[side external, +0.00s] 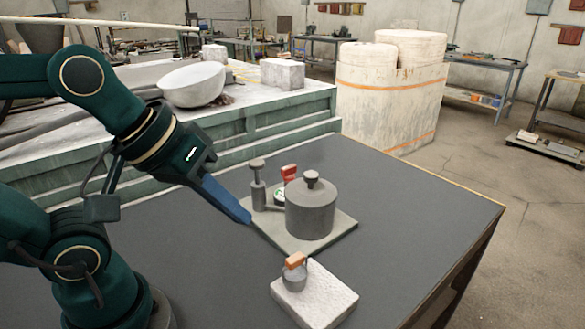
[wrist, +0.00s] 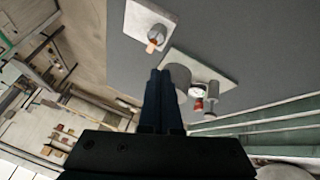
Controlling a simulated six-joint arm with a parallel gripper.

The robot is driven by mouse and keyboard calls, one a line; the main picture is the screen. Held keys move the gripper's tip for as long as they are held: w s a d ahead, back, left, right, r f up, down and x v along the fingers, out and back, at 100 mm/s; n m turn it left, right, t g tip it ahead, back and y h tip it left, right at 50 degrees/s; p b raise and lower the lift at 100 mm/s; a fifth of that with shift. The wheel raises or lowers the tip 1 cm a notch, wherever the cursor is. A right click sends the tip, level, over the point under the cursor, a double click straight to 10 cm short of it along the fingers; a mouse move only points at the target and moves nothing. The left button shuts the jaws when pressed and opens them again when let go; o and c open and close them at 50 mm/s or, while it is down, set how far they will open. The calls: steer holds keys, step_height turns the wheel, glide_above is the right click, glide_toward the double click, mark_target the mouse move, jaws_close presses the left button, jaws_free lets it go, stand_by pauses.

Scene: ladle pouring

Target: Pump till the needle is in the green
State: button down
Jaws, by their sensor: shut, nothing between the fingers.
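A grey pump apparatus stands on a pale base plate (side external: 340,229) on the dark table. It has a wide cylinder tank (side external: 311,212) with a knob on top, a slim pump (side external: 258,190) with a knobbed handle, and a small gauge (side external: 280,196) with some green on its face. The needle is too small to read. A red part (side external: 289,172) sits above the gauge. My gripper (side external: 246,219) is shut and empty, just left of the plate and pump, pointing down. In the wrist view its fingers (wrist: 160,74) overlap the tank (wrist: 182,80); the gauge (wrist: 197,93) is beyond.
A white block (side external: 325,295) with a small grey container (side external: 295,276) and orange top lies in front of the plate. The table is clear to the right. A green-sided bench (side external: 290,125) with a white bowl (side external: 193,84) stands behind.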

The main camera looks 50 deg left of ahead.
steer(key=w+r+n, duration=0.4)
steer(key=w+n, duration=0.1)
steer(key=n, duration=0.2)
step_height(320, 180, up, 2)
steer(key=n+t+y, duration=0.2)
steer(key=n+t, duration=0.1)
steer(key=n, duration=1.4)
glide_above(251, 163)
steer(key=shift+g, duration=0.3)
step_height(251, 163, down, 6)
steer(key=shift+s+d+f, duration=0.1)
steer(key=shift+f, duration=1.25)
